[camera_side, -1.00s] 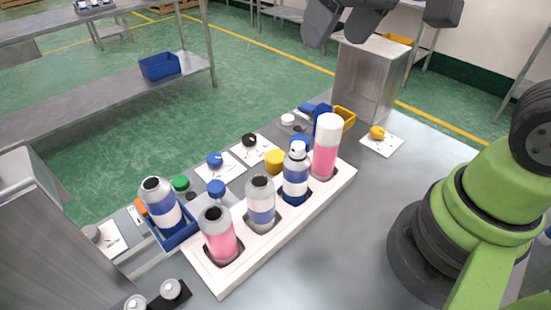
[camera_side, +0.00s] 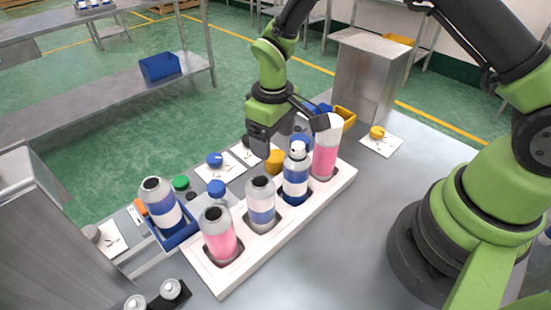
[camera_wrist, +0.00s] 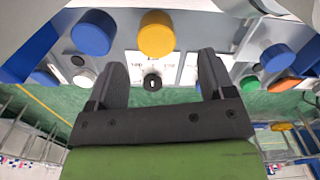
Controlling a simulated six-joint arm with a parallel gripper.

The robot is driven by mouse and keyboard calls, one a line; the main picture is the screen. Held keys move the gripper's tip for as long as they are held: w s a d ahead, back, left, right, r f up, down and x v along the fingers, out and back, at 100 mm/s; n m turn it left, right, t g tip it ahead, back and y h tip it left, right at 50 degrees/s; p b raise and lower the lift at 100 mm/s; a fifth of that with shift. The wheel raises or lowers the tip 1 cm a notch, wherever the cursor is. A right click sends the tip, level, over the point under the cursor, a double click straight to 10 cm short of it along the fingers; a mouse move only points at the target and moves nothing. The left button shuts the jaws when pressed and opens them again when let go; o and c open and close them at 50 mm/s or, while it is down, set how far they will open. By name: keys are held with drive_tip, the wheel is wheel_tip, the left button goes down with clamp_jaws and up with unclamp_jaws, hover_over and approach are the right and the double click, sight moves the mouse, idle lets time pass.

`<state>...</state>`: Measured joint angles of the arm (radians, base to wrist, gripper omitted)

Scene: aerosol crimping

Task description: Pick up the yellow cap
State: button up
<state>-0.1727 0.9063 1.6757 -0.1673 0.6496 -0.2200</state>
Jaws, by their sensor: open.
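The yellow cap (camera_side: 275,163) is a short round cap behind the bottle rack in the side view, partly covered by my gripper. In the wrist view the yellow cap (camera_wrist: 157,36) lies beyond the fingertips, roughly in line with the gap between them. My gripper (camera_side: 290,138) is above and close to the cap in the side view, pointing down. In the wrist view its two fingers (camera_wrist: 161,66) are spread apart with nothing between them. Whether a finger touches the cap cannot be told.
The white rack (camera_side: 245,263) holds several bottles close to my gripper, including a blue-and-white one (camera_side: 295,180) and a pink one (camera_side: 325,158). A smaller yellow item (camera_side: 377,132) lies on a white card at right. Blue caps (camera_wrist: 92,33) flank the yellow cap.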

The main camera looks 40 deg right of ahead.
sight(275, 156)
drive_tip(key=shift+s+d+f, duration=0.1)
drive_tip(key=shift+f, duration=1.3)
drive_tip(key=shift+d+f, duration=0.1)
drive_tip(key=shift+f, duration=1.25)
drive_tip(key=c, duration=0.9)
